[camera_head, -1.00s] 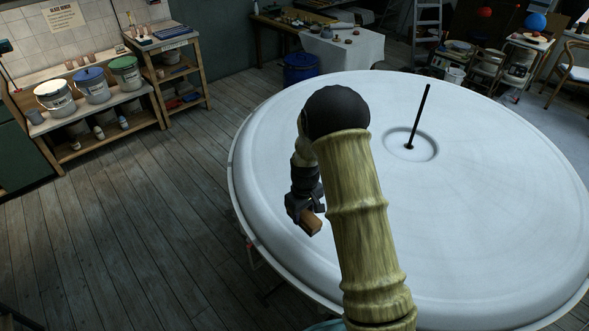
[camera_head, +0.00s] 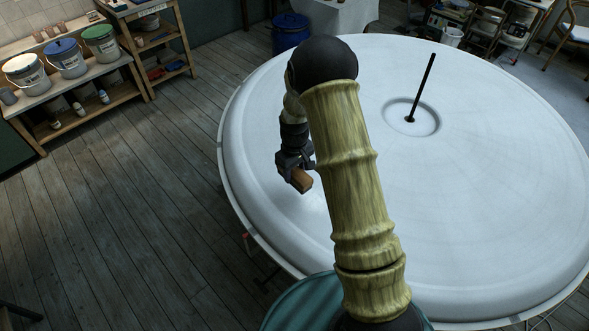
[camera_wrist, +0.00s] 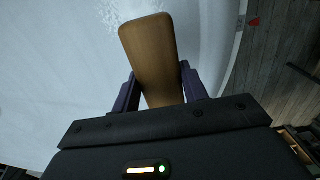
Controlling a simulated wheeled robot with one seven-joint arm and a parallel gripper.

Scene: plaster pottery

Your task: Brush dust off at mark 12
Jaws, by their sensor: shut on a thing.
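My gripper (camera_head: 297,166) is shut on a wooden-handled tool, likely the brush (camera_head: 301,180), over the near left part of the large round white plaster piece (camera_head: 480,200). In the wrist view the brown wooden brush back (camera_wrist: 152,55) sticks out between the gripper's dark fingers (camera_wrist: 160,92). The bristles are hidden, and I cannot tell whether they touch the plaster. A patch of white speckled dust (camera_wrist: 130,10) lies on the plaster (camera_wrist: 60,75) just past the brush end.
A thin black rod (camera_head: 423,85) stands upright in the plaster's central hollow. A shelf with white, blue and green-lidded buckets (camera_head: 66,58) is at the left. A blue bin (camera_head: 291,31) stands behind the plaster. The wooden floor (camera_head: 120,190) at the left is clear.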

